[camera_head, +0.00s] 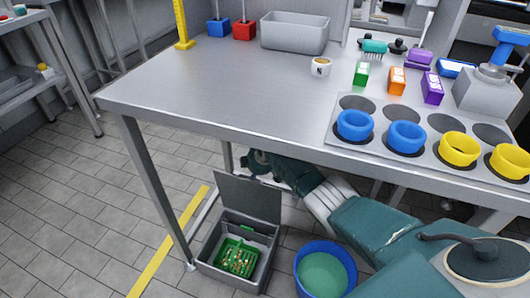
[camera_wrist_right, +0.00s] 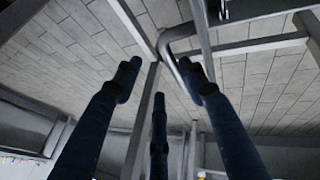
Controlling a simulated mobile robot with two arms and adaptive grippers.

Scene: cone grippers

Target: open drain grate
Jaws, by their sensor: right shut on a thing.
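A grey box (camera_head: 212,265) stands on the floor under the front edge of the table. Its flat grey lid (camera_head: 248,197), which looks to be the drain grate, stands upright at the back. A green basket (camera_head: 237,258) with small yellowish bits lies inside the box. My right gripper (camera_head: 260,163) is at the lid's top edge, below the tabletop, shut on what looks to be the lid. The grip itself is hidden. In the right wrist view, my three dark fingers (camera_wrist_right: 160,85) stand apart, and the held part is unclear. My left gripper is not in view.
The steel table (camera_head: 230,95) is above my right arm, with its front leg (camera_head: 155,185) left of the box. A blue bucket (camera_head: 325,272) stands right of the box. A bent metal tube (camera_wrist_right: 172,40) is near my fingertips. Tiled floor (camera_head: 60,215) is clear at left.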

